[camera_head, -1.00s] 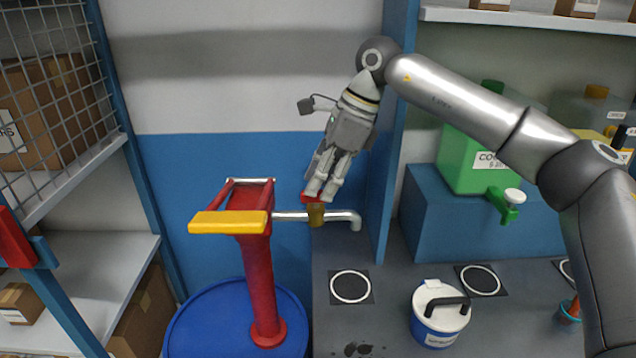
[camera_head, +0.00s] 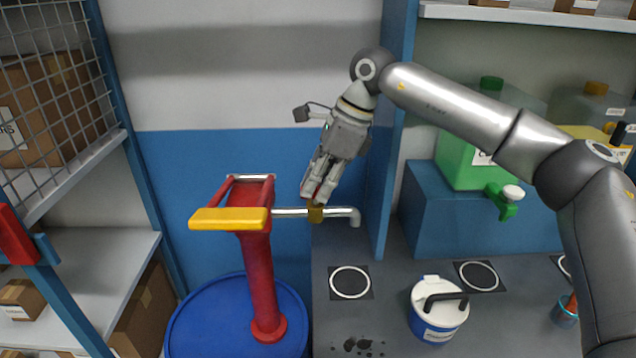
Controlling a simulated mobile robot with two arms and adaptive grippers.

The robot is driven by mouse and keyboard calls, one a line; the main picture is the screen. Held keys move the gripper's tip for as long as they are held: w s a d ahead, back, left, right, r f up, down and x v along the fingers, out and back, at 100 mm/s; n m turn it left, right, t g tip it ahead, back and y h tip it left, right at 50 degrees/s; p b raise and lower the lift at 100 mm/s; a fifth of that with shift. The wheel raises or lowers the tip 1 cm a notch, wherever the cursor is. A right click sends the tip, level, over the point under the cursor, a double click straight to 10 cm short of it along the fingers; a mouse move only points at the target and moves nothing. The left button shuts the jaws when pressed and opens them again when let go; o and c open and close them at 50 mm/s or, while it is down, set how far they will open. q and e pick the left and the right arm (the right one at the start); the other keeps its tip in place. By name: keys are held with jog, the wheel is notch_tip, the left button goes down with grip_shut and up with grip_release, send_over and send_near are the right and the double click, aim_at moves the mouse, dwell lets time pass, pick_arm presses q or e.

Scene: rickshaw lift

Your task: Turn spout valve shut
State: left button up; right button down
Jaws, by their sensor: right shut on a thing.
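A red hand pump with a yellow handle (camera_head: 230,219) stands on a blue drum (camera_head: 195,325). Its silver spout (camera_head: 345,212) runs to the right and bends down at its end. A brass valve body (camera_head: 315,214) sits on the spout. My right gripper (camera_head: 312,195) comes down from above and is shut on the small red valve handle (camera_head: 305,187), which its fingers mostly hide. My left gripper is not in view.
A white and blue lidded container (camera_head: 437,315) stands on the grey counter, right of the spout. A green jug with a tap (camera_head: 468,160) stands on a blue block behind. White-ringed pads (camera_head: 350,283) mark the counter. A blue post (camera_head: 388,150) rises close to my right gripper.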

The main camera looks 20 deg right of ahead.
jog(key=m+b, duration=0.2)
jog(key=m+t+b, duration=0.1)
jog(key=m+b, duration=0.1)
jog(key=shift+f+t, duration=0.15)
jog(key=shift+t, duration=0.15)
jog(key=m+h+b, duration=0.1)
jog(key=m+b, duration=0.1)
jog(key=shift+s+a+m+t, duration=0.1)
jog(key=shift+m+t, duration=0.2)
jog(key=shift+t, duration=0.1)
jog(key=m+h+b, duration=0.1)
jog(key=m+b, duration=0.1)
jog(key=m, duration=0.1)
jog(key=shift+a+m+t, duration=0.1)
jog(key=shift+m+t, duration=0.2)
jog(key=m+h+b, duration=0.1)
jog(key=m+b, duration=0.1)
jog(key=m, duration=0.1)
jog(key=shift+m+h, duration=0.4)
jog(key=shift+a+r+m+h+b, duration=0.15)
jog(key=shift+m+h+b, duration=0.25)
jog(key=shift+m, duration=0.6)
jog(key=shift+d+r+m+h+b, duration=0.1)
jog(key=shift+m+h+b, duration=0.3)
jog(key=shift+m, duration=0.6)
jog(key=c, duration=1.4)
grip_release()
jog(key=shift+c, duration=0.2)
